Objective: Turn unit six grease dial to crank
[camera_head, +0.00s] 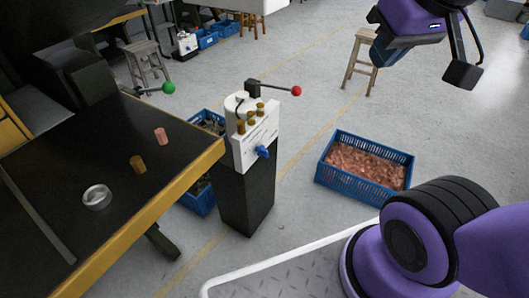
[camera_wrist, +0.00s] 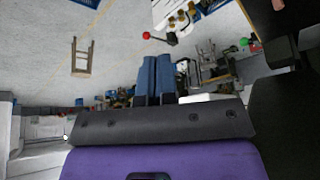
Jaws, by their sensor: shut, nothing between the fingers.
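A lubrication unit with a white front panel (camera_head: 255,144) stands on a black pedestal (camera_head: 246,195) right of the dark table. A blue dial (camera_head: 263,152) is low on the panel, its pointed part towards the lower left. Printed marks on the panel are too small to read. A crank lever with a red ball (camera_head: 296,91) sticks out to the right above it. My gripper (camera_head: 376,54) is at the upper right, well apart from the unit. In the wrist view its blue fingers (camera_wrist: 155,60) are together and empty; the unit's panel (camera_wrist: 165,11) is partly cut off at the top.
The dark table (camera_head: 70,165) with a yellow edge holds a metal ring (camera_head: 97,196) and small copper and brass pieces. A blue crate (camera_head: 337,181) of copper parts is on the floor at right. A wooden stool (camera_head: 358,66) stands behind. Floor between unit and crate is clear.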

